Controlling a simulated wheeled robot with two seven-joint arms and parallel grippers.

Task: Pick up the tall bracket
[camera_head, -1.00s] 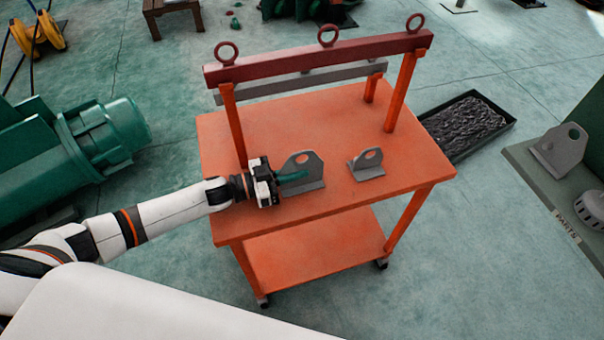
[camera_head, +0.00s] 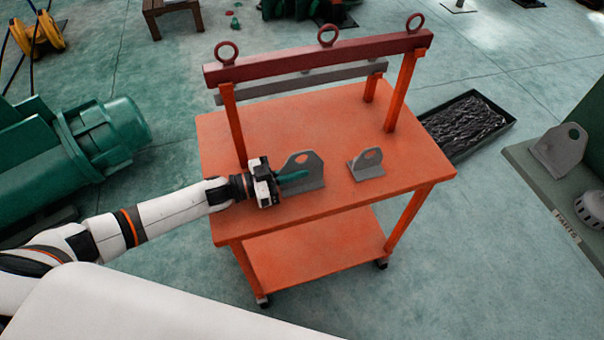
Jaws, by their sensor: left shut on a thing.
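The tall bracket (camera_head: 306,168) is a grey plate with a round hole near its top and a flat foot. It stands upright on the orange cart (camera_head: 345,130), left of a smaller grey bracket (camera_head: 368,165). My left gripper (camera_head: 292,178) reaches in from the left with its green fingers shut on the tall bracket's left side. The fingers hide part of the plate's lower left. The bracket's foot appears to rest on the cart top. My right gripper is not in view.
A dark red beam (camera_head: 318,56) with eyebolts spans orange posts above the cart's back, a grey bar behind it. A green bench (camera_head: 560,190) at right holds another grey bracket (camera_head: 560,150). The cart's front right is clear.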

